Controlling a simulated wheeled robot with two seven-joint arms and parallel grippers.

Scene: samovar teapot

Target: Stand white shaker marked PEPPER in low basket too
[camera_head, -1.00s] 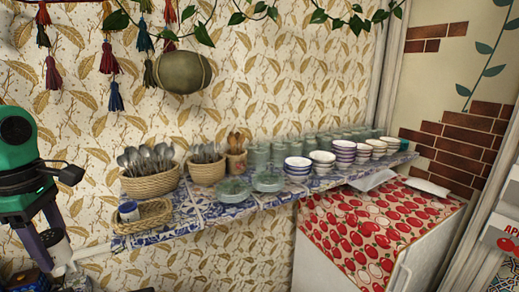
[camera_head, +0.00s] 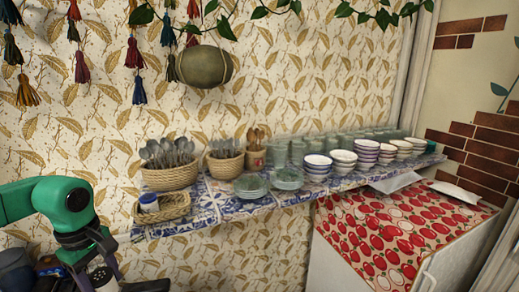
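The low basket (camera_head: 180,212) is a shallow woven tray at the left end of the tiled shelf. A small white shaker with a blue band (camera_head: 149,202) stands in its left part. My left gripper (camera_head: 95,274) comes in at the lower left, pointing down, left of the basket and below shelf level. A white shaker (camera_head: 105,279) with dark marks on top shows between its fingers, and it appears held there. The shaker's lower part is cut off by the picture edge and its lettering cannot be read. My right gripper is not in view.
On the tiled shelf (camera_head: 230,214), a taller basket of spoons (camera_head: 168,178) stands right behind the low basket. Another cutlery basket (camera_head: 226,167), glass saucers (camera_head: 287,179) and stacked bowls (camera_head: 317,168) follow to the right. Dark jars (camera_head: 15,268) stand at lower left.

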